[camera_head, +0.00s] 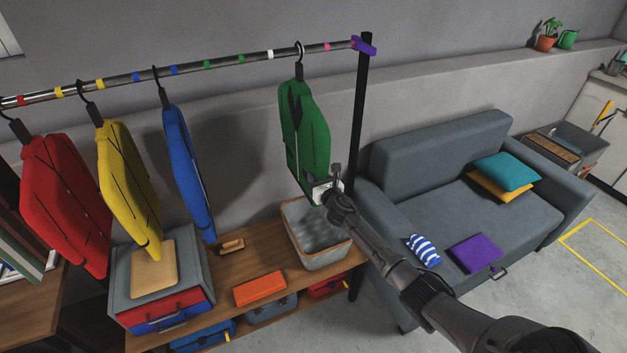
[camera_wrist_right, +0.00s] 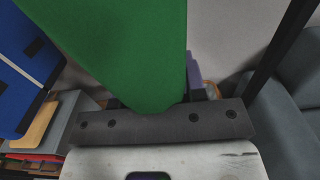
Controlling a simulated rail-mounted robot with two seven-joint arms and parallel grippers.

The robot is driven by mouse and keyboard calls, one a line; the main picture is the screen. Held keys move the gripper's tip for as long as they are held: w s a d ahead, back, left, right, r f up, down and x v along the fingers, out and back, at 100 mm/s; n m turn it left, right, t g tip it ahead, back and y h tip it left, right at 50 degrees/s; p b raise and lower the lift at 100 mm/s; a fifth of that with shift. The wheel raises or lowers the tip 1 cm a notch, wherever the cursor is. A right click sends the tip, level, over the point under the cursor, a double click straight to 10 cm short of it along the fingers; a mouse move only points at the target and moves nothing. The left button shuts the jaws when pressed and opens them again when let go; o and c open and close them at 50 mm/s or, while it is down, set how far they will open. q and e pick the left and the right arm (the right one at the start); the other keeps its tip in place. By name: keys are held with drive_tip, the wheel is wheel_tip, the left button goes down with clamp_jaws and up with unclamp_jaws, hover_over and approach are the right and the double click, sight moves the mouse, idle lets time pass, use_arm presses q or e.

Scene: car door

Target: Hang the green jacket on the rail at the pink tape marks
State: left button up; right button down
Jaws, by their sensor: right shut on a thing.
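The green jacket (camera_head: 305,130) is upright on a hanger at the right part of the rail (camera_head: 225,62). Its hanger hook (camera_head: 299,52) overlaps the rail between a white tape mark (camera_head: 270,54) and a pink tape mark (camera_head: 326,46); whether it bears on the rail I cannot tell. My right gripper (camera_head: 325,190) is shut on the jacket's lower edge. In the right wrist view the green cloth (camera_wrist_right: 125,45) runs down to the gripper, and the fingertips are mostly hidden. My left gripper is not in view.
Blue (camera_head: 188,170), yellow (camera_head: 128,185) and red (camera_head: 65,200) jackets hang to the left. A black post (camera_head: 360,120) with a purple bracket (camera_head: 364,46) ends the rail. A grey bin (camera_head: 320,255) on a wooden bench is below; a grey sofa (camera_head: 440,150) stands right.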

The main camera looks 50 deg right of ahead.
drive_tip(key=s+d+b, duration=0.3)
drive_tip(key=s+d, duration=0.3)
drive_tip(key=d, duration=0.5)
drive_tip(key=shift+d, duration=0.3)
idle(1.1)
drive_tip(key=shift+r, duration=0.1)
drive_tip(key=shift+f+b, duration=0.3)
drive_tip(key=shift+b, duration=0.1)
idle(0.3)
drive_tip(key=c, duration=0.6)
unclamp_jaws()
drive_tip(key=shift+f, duration=0.15)
drive_tip(key=shift+s, duration=0.1)
